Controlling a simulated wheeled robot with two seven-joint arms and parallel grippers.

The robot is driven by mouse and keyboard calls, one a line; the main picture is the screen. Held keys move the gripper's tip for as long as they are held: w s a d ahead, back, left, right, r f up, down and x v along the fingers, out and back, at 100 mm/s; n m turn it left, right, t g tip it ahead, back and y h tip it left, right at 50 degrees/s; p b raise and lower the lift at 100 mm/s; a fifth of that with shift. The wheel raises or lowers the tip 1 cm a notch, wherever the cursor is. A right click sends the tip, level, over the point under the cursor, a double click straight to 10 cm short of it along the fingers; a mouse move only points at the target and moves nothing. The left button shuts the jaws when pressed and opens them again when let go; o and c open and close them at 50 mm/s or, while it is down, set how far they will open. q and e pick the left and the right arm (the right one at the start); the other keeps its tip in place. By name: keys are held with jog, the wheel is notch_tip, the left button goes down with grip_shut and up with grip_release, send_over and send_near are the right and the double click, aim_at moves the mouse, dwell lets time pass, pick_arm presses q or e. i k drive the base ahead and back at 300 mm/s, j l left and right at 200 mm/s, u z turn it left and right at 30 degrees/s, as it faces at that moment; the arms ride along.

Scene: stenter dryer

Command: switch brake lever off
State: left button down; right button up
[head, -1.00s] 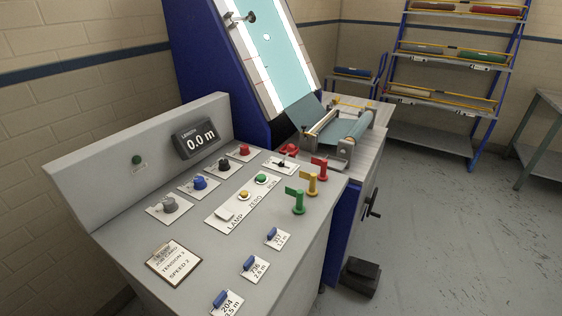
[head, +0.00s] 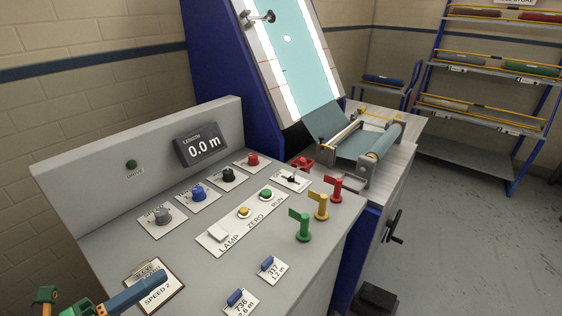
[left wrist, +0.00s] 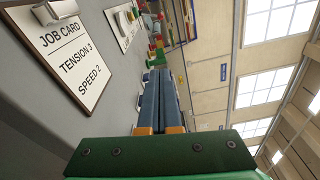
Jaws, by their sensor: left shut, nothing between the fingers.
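A small lever with a dark base stands on a white plate (head: 291,180) at the far right of the grey console, just in front of a red button. I take it for the brake lever, but its label is too small to read. My left gripper (head: 158,277) is over the job card at the console's near left, well apart from the lever. Its blue fingers are closed together and empty; they also show in the left wrist view (left wrist: 160,85). My right gripper is not in view.
Grey, blue, black and red knobs (head: 199,193) line the console. Before them are the lamp, zero and run controls (head: 243,212). Green, yellow and red flag handles (head: 303,226) stand upright near the right edge. Blue-clipped tags (head: 268,267) lie in front. A roller unit (head: 368,150) is beyond.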

aim_at(301, 163)
jog(key=i+l, duration=0.9)
jog(key=l, duration=0.15)
